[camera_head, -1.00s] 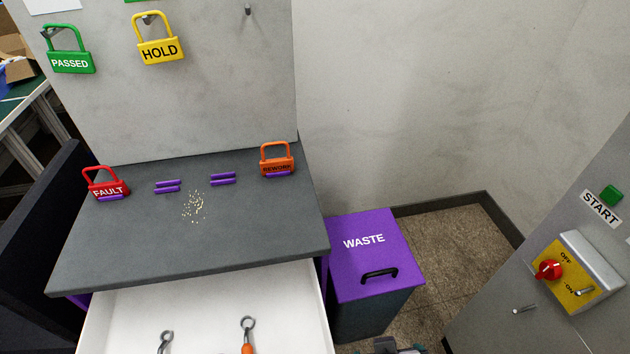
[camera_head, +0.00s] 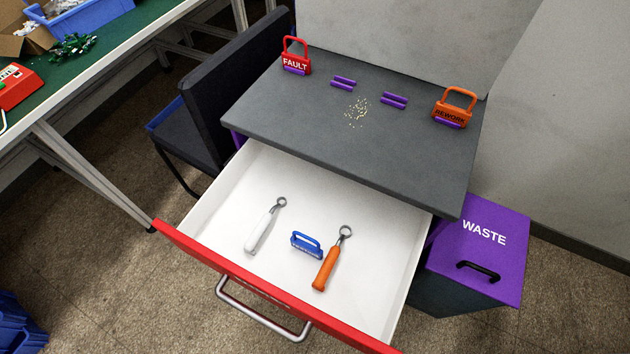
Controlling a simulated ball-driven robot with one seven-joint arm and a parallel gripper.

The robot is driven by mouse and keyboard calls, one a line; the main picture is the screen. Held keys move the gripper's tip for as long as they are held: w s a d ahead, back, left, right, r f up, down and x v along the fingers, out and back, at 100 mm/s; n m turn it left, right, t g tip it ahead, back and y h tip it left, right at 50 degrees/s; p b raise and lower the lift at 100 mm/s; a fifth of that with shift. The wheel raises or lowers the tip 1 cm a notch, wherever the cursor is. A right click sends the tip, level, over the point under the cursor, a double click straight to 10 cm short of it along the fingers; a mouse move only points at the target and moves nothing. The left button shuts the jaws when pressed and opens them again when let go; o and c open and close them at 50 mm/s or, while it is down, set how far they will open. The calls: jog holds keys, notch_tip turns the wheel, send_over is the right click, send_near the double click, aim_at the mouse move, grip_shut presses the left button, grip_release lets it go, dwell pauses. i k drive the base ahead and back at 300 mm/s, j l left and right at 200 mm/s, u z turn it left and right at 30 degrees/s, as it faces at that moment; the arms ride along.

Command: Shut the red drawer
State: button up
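The red drawer (camera_head: 240,280) is pulled well out from under a dark grey tabletop (camera_head: 350,135). Its red front has a silver bar handle (camera_head: 262,312) and faces the lower left. The white inside holds a white-handled tool (camera_head: 262,228), a small blue tag (camera_head: 306,246) and an orange-handled tool (camera_head: 328,266). The right end of the drawer front runs to the bottom edge of the picture. My gripper is not in view.
A purple-lidded WASTE bin (camera_head: 490,245) stands close on the drawer's right. A dark chair (camera_head: 215,100) and a green-topped workbench (camera_head: 100,50) are at left. Blue crates (camera_head: 18,325) sit at the lower left. Floor (camera_head: 120,285) before the drawer looks clear.

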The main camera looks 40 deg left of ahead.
aim_at(360, 305)
jog(key=k+j+u, duration=0.1)
jog(key=k+u, duration=0.2)
jog(key=u, duration=0.2)
jog(key=k+j+u, duration=0.25)
jog(key=u, duration=0.2)
jog(key=k, duration=0.1)
